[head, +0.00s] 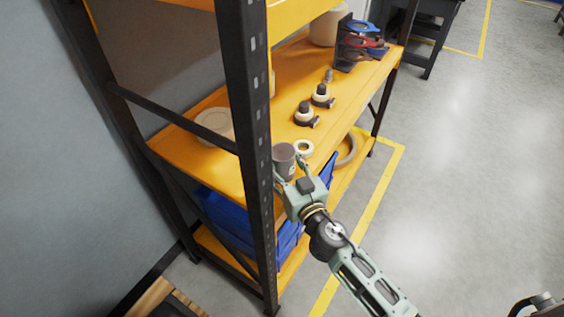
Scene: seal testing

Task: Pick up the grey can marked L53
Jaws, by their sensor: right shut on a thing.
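The grey can (284,156) stands upright at the front edge of the orange shelf (220,168), just right of the dark front post. Its marking is too small to read. My right gripper (290,171) reaches in from the lower right, with its fingers around the can's lower part, and is shut on it. The fingers and the post hide part of the can. I cannot tell whether the can is clear of the shelf surface. My left gripper is not in view.
Several dark and cream parts (306,115) lie farther back. A pale tub (214,124) is behind the post. Blue bins (228,214) sit below. Open floor lies right.

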